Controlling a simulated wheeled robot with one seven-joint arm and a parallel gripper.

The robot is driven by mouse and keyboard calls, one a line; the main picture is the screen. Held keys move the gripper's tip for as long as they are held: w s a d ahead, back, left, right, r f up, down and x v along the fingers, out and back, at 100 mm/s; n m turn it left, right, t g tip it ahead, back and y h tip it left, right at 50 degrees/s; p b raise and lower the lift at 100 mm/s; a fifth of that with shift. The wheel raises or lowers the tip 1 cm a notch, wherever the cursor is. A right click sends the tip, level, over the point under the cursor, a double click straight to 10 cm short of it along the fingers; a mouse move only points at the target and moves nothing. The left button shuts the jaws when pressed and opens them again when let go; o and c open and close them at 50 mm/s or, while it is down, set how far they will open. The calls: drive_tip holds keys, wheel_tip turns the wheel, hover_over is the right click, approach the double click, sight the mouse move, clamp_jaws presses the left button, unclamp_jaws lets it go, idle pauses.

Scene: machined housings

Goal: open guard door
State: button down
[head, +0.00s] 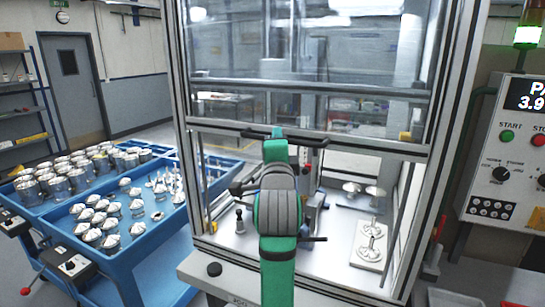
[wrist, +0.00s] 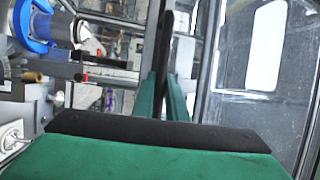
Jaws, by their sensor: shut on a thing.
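The guard door (head: 300,50) is a clear panel in a grey frame on the front of the machine enclosure. Its pale lower rail (head: 215,126) stands well above the machine's bed, with an open gap below it. A black bar handle (head: 318,141) runs across this rail. My green gripper (head: 277,133) reaches up from below, at the handle. In the wrist view, the green fingers (wrist: 163,95) are closed on both sides of the black handle (wrist: 167,50). The exact contact is partly hidden by my wrist in the head view.
Inside the machine, a pale fixture plate (head: 359,258) and metal parts stand on the bed. A blue trolley (head: 125,262) with rows of metal parts is close on the left. A control panel (head: 510,190) with buttons stands on the right.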

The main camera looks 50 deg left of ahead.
drive_tip(key=shift+r, duration=0.5)
drive_tip(key=c, duration=1.8)
unclamp_jaws()
drive_tip(key=shift+s, duration=0.1)
drive_tip(key=shift+o, duration=0.2)
drive_tip(key=v, duration=1)
drive_tip(key=shift+s+d, duration=0.15)
drive_tip(key=shift+d, duration=0.25)
drive_tip(key=shift+f, duration=0.2)
